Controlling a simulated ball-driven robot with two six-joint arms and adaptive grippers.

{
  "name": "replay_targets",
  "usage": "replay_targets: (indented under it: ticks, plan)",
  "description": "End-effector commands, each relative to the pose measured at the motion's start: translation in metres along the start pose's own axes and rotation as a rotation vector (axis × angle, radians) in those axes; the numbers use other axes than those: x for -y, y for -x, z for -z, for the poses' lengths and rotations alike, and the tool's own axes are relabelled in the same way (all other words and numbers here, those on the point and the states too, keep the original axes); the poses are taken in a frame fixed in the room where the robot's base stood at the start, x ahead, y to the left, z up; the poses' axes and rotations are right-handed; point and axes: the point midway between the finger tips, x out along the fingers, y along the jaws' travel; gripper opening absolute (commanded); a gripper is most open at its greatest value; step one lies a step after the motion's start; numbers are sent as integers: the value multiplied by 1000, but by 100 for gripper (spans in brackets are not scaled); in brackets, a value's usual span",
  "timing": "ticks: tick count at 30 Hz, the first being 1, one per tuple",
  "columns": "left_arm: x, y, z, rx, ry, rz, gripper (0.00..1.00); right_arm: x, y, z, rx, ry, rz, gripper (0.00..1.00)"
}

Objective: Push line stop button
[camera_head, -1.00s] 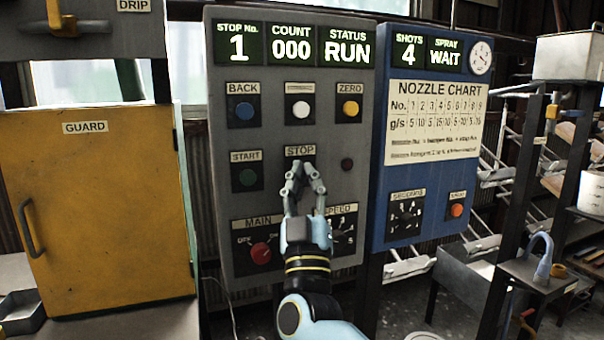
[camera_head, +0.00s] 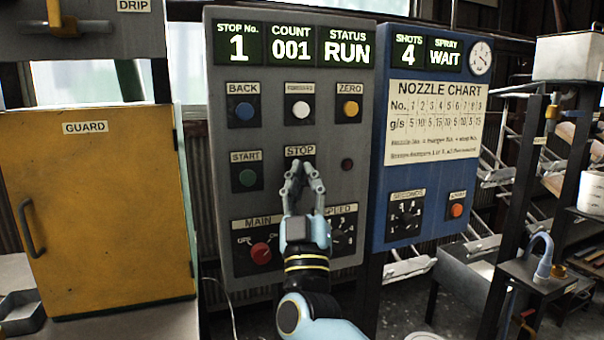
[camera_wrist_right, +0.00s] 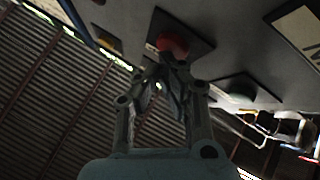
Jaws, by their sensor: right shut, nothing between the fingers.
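The grey control panel (camera_head: 215,150) faces me, with a STOP label (camera_head: 300,151) at its middle. The button under that label is hidden behind my right gripper (camera_head: 302,168) in the head view. In the right wrist view, the red stop button (camera_wrist_right: 173,45) shows right at the fingertips of my right gripper (camera_wrist_right: 168,68). The fingers are shut and empty. I cannot tell whether the tips touch the button. The status display (camera_head: 346,47) reads RUN and the count display (camera_head: 291,46) reads 001. My left gripper is not in view.
A green start button (camera_head: 247,178) sits left of the gripper, and a red main knob (camera_head: 261,253) below left. Blue, white and yellow buttons line up above. A blue panel (camera_head: 380,190) stands to the right and a yellow guard door (camera_head: 110,210) to the left.

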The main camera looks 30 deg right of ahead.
Motion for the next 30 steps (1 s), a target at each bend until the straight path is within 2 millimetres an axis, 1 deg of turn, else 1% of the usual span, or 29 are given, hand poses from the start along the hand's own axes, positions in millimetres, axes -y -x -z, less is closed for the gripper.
replay_targets:
  ticks: [4, 13, 21, 30]
  plan:
    - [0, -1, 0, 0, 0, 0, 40, 3, -4, -3, -1, 0, 0, 0]
    - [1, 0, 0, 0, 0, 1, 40, 3, -5, -3, 0, 0, 0, 0]
    - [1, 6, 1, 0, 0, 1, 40, -2, 1, 2, 0, 0, 1, 0]
    - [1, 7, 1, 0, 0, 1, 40, -3, 3, 2, 0, 0, 0, 0]
